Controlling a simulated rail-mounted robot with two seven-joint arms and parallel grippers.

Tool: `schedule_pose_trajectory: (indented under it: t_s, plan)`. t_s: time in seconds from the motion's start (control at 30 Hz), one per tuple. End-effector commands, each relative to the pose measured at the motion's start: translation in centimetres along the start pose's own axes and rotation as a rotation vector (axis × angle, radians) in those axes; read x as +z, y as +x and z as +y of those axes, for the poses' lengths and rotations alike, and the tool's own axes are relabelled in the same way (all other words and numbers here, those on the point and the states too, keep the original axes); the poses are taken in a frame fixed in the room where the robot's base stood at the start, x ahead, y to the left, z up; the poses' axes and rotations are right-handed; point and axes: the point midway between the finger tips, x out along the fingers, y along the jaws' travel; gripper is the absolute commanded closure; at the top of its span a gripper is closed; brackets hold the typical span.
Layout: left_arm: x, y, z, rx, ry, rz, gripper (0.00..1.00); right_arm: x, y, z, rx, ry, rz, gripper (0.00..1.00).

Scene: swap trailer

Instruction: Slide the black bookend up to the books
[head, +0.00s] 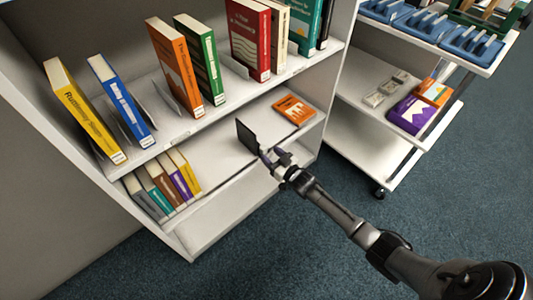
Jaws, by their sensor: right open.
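The black bookend (246,136) stands upright on the lower shelf, toward its right half. My right gripper (269,158) is at the front of this shelf, open, with its fingertips close to the bookend's lower right edge. I cannot tell whether they touch it. A wide bare stretch of shelf lies between the yellow book and the bookend. My left gripper is not in view.
An orange book (294,108) lies flat on the lower shelf right of the bookend. The upper shelf (163,121) holds several upright books and metal bookends. A white cart (370,126) with blue trays (421,24) and boxes stands at the right.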

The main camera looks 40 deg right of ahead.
Motion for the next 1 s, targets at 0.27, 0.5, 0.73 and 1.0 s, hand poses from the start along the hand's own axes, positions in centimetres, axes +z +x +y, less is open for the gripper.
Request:
schedule_pose_trajectory:
  t_s: [0.27,0.5,0.73,1.0]
  plan:
    - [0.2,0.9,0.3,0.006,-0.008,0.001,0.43,0.1,2.6,0.0,0.000,0.000,0.000,0.47]
    - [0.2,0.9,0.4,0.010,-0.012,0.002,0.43,0.0,3.0,0.0,-0.001,0.000,0.000,0.47]
    - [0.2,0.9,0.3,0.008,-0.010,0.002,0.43,0.0,3.0,0.0,-0.001,0.000,0.000,0.52]
    - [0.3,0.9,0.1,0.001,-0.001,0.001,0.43,0.0,3.0,0.0,0.000,0.000,0.000,0.77]
